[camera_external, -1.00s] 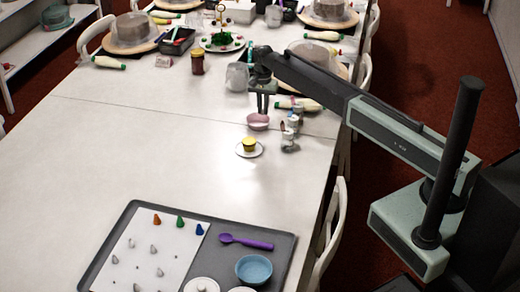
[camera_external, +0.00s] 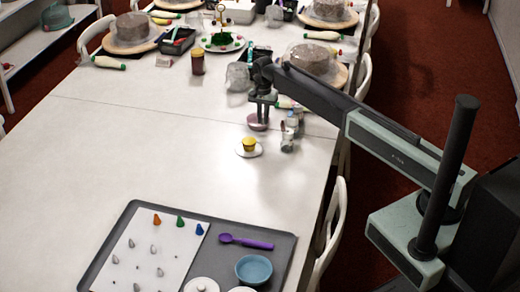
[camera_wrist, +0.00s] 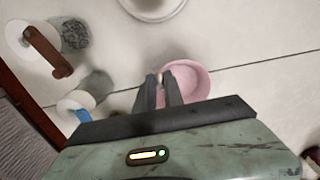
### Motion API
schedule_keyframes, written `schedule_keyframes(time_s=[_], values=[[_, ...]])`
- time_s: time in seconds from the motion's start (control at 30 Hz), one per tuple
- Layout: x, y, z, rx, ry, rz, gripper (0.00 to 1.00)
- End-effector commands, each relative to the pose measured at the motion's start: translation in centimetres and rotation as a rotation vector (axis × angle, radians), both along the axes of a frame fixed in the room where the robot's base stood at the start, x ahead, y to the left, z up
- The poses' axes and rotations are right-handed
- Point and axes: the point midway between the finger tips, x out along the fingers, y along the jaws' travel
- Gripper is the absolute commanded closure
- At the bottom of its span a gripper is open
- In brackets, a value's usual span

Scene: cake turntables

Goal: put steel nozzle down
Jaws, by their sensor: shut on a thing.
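My gripper (camera_external: 262,118) is low over the table, at the small pink bowl (camera_external: 254,125). In the wrist view my gripper's fingertips (camera_wrist: 160,80) are close together at the left rim of the pink bowl (camera_wrist: 190,82). A tiny pale thing, seemingly the steel nozzle (camera_wrist: 160,75), shows between the tips; its shape is mostly hidden. I cannot tell whether the tips are above the bowl or beside it. In the external view the held nozzle is not visible.
Small jars (camera_external: 289,133) stand right of the bowl. A yellow cupcake (camera_external: 249,144) sits on a white plate in front. A grey tray (camera_external: 215,232) holds several cones, a purple spoon (camera_external: 246,242) and a blue bowl (camera_external: 254,269). The table's middle left is clear.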

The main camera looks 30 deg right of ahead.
Motion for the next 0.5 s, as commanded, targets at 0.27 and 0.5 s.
schedule_keyframes(time_s=[0.27,0.5], values=[[0.00,0.00,-0.14,0.000,0.000,0.000,0.66],[0.00,0.00,-0.11,0.000,0.000,0.000,0.66]])
